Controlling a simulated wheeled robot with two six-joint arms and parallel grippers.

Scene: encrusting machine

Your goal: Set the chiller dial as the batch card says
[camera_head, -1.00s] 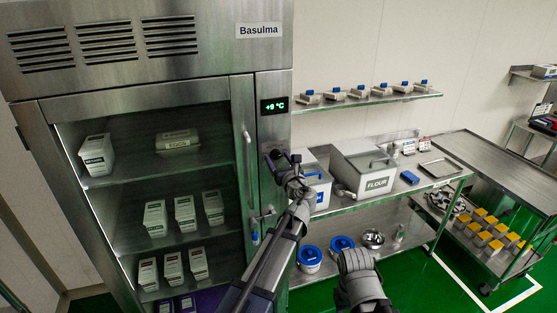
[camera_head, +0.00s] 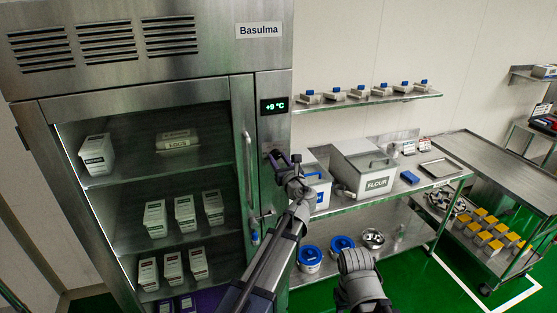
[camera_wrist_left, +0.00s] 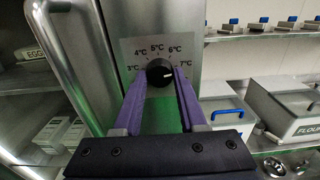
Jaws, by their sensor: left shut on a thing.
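The chiller dial (camera_wrist_left: 159,72) is a black round knob on the steel front of the chiller, under a scale plate (camera_wrist_left: 133,49) marked 3°C to 7°C. Its white mark points right, toward the 7°C side. My left gripper (camera_wrist_left: 159,80) is shut on the dial, with one purple finger on each side; it also shows in the head view (camera_head: 280,160). The green chiller display (camera_head: 274,107) reads +9 °C. Small cards (camera_head: 409,147) stand on the bench; their text is too small to read. My right arm's end (camera_head: 358,280) is low in the head view, its fingers not distinguishable.
The chiller's door handle (camera_head: 248,170) is close to the left of my left gripper. A bench (camera_head: 330,209) with a flour bin (camera_head: 377,184) stands to the right. A shelf (camera_head: 380,99) with several small containers hangs above it. A steel cart (camera_head: 480,165) is farther right.

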